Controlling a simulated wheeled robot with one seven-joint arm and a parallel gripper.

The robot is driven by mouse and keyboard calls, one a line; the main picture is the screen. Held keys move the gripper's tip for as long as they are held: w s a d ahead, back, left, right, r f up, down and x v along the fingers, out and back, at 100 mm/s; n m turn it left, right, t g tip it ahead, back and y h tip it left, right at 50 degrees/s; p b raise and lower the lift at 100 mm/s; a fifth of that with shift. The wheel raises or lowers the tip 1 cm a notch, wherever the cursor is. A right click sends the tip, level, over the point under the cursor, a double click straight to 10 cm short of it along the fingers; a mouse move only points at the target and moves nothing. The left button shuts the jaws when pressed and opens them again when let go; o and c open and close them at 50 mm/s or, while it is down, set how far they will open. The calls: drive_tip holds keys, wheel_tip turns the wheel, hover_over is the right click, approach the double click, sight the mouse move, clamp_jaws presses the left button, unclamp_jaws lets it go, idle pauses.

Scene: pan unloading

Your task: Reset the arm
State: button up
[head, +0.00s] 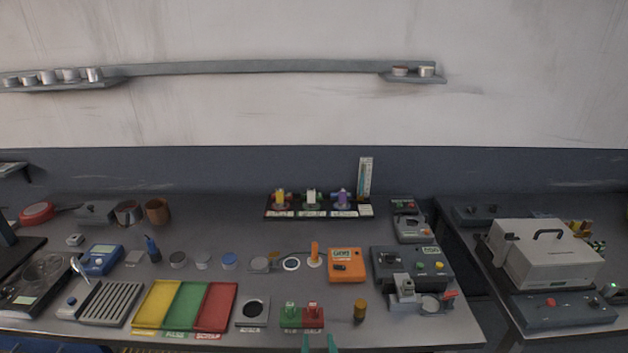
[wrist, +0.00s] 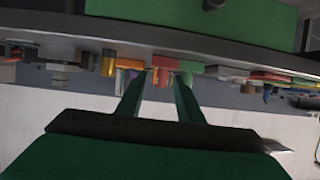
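My gripper (head: 319,344) shows only as two green fingertips at the bottom edge of the head view, in front of the table's front edge. In the wrist view my gripper (wrist: 158,90) has its two green fingers spread apart, with nothing held between them. The wrist picture appears upside down, with the table edge across the top and the wall below. Blocks on the table, including a red one (wrist: 165,63), show beyond the fingertips and apart from them. The rest of my arm is out of the head view.
A green and red block pair (head: 303,318) and a brown cylinder (head: 360,311) stand near the front edge. Yellow, green and red trays (head: 184,308) lie to the left. A grey device with a round pan (head: 430,303) stands right. A wall shelf (head: 250,67) runs above.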

drive_tip(key=s+f, duration=0.7)
drive_tip(key=s+a+f+t, duration=0.1)
drive_tip(key=s+f, duration=0.1)
drive_tip(key=s, duration=2.3)
drive_tip(key=shift+t+h, duration=0.3)
drive_tip(key=shift+h, duration=0.1)
drive_tip(key=shift+w, duration=0.1)
